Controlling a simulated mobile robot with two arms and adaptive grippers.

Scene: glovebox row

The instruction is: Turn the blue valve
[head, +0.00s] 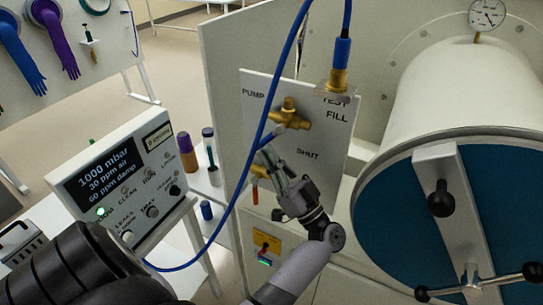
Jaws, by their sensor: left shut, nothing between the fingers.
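A brass valve (291,116) is mounted on a white panel (340,150) lettered PUMP, TEST, FILL and SHUT. A short bluish lever (271,137) seems to extend from it down to the left, partly hidden by the blue hose and my gripper. My left gripper (269,158) is shut and empty, its fingertips just below this lever. I cannot tell whether they touch it. A second brass valve (260,172) with a red handle (255,195) sits lower left, partly behind the gripper. My right gripper is not in view.
A blue hose (262,130) loops down in front of the panel from a brass fitting (338,82). A large white chamber with a blue door (390,215) stands close on the right. A meter (125,180) reading 1000 mbar and several bottles (187,150) are on the left.

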